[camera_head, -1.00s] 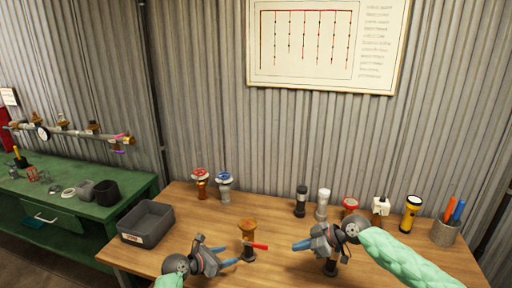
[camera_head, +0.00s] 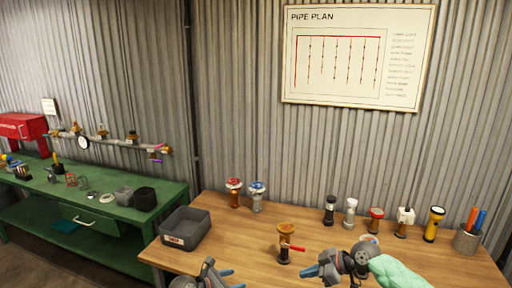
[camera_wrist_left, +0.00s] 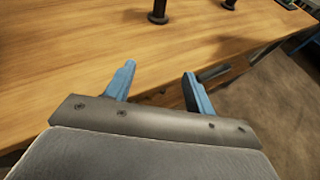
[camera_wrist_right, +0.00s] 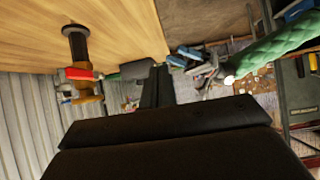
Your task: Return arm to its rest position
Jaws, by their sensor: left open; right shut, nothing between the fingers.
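My left gripper (camera_head: 226,279) shows at the bottom edge of the head view, partly cut off. In the left wrist view my left gripper (camera_wrist_left: 158,82) has its blue fingers wide apart, with nothing between them, at the workbench edge. My right gripper (camera_head: 318,270) is low in the head view, just right of a brass valve fitting (camera_head: 285,238) with a red lever, and apart from it. In the right wrist view my right gripper (camera_wrist_right: 155,88) has its dark fingers together, holding nothing. The same brass fitting (camera_wrist_right: 85,88) stands left of it there.
The wooden workbench (camera_head: 240,235) carries a grey bin (camera_head: 186,229), red and blue handwheel valves (camera_head: 234,192), (camera_head: 257,195), a flashlight (camera_head: 434,224) and a pen cup (camera_head: 467,239). A green bench (camera_head: 105,220) stands left. A pipe plan (camera_head: 355,55) hangs on the wall.

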